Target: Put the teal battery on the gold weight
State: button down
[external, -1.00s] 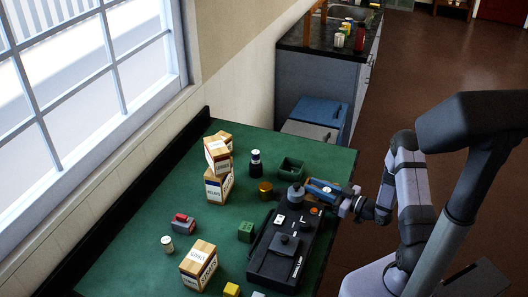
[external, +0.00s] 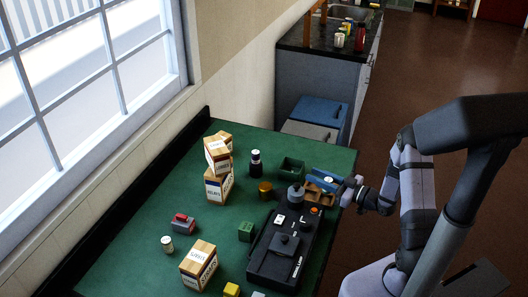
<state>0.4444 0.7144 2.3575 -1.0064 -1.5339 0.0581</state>
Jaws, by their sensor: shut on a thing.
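The gold weight (external: 265,188) is a short golden cylinder standing on the green table, left of the black device. My gripper (external: 326,181) is at the table's right side, by a wooden tray, to the right of the gold weight and apart from it. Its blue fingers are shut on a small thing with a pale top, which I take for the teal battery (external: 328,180). The fingers hide most of it, and its colour is hard to tell.
A black device (external: 280,252) with a grey knob lies left of my arm. A green open box (external: 292,168) and a wooden tray (external: 318,196) are near my gripper. A dark bottle (external: 256,164) and stacked boxes (external: 218,184) stand behind and left of the weight.

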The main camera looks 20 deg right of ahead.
jog(key=shift+r, duration=2.65)
jog(key=w+r+m+t+h+b, duration=0.1)
jog(key=w+r+m+h+b, duration=0.4)
jog(key=w+r+m+h, duration=0.95)
jog(key=s+a+f+m+g+h+b, duration=0.4)
jog(key=a+f+g+h, duration=0.45)
jog(key=a, duration=0.45)
notch_tip(320, 180, down, 11)
jog(key=t+h+p, duration=0.1)
jog(key=t+p, duration=0.1)
jog(key=shift+s+d+h, duration=0.2)
jog(key=shift+s+h, duration=0.2)
jog(key=shift+n, duration=0.25)
